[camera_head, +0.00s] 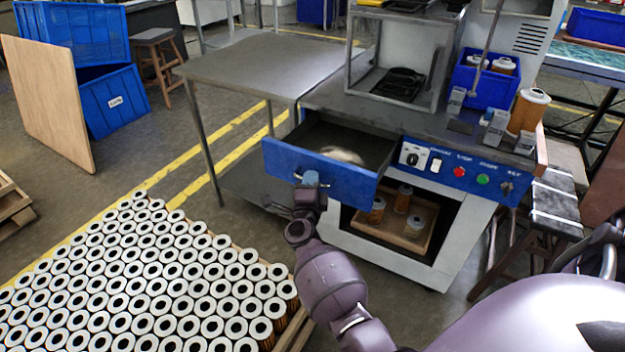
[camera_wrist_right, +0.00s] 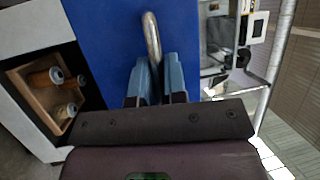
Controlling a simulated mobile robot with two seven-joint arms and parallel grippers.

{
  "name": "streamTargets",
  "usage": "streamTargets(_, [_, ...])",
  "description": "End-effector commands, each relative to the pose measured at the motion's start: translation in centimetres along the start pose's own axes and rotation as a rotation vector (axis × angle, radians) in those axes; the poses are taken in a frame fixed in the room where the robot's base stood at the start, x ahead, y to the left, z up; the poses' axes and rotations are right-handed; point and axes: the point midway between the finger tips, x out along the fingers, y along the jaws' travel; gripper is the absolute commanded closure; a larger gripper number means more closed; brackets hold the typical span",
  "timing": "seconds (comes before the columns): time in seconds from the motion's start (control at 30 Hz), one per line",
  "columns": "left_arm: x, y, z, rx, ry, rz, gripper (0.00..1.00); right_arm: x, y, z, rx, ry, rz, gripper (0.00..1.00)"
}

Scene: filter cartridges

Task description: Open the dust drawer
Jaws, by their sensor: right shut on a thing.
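The dust drawer (camera_head: 318,171) has a blue front and is pulled well out of the machine in the head view. Its dark inside shows, with a whitish heap of dust (camera_head: 345,156) in it. My right gripper (camera_head: 311,180) is at the front of the drawer. In the right wrist view its two blue-grey fingers (camera_wrist_right: 159,78) are shut on the metal drawer handle (camera_wrist_right: 151,38), and the blue drawer front (camera_wrist_right: 108,38) lies close behind. My left gripper does not show in the head view.
A pallet of filter cartridges (camera_head: 150,275) stands on the floor at the lower left, close to my right arm. Below the control panel (camera_head: 465,171) an open bay holds a tray (camera_head: 396,236) with several cartridges. A grey table (camera_head: 262,65) stands left of the machine.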

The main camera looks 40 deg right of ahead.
Motion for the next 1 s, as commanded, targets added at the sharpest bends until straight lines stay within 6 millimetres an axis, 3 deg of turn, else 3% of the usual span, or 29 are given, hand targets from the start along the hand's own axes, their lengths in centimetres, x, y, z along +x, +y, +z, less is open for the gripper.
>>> streamTargets(0.37, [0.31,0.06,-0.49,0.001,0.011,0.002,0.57,-0.05,0.07,-0.05,-0.001,0.001,0.001,1.0])
streamTargets(0.4, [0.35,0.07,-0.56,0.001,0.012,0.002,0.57,-0.04,0.07,-0.05,-0.001,0.001,0.001,0.84])
streamTargets(0.47, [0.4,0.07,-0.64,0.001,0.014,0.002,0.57,-0.04,0.07,-0.05,-0.001,0.001,0.001,0.78])
streamTargets(1.0, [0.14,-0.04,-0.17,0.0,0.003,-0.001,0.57,-0.42,0.16,0.28,0.0,-0.001,0.001,0.78])
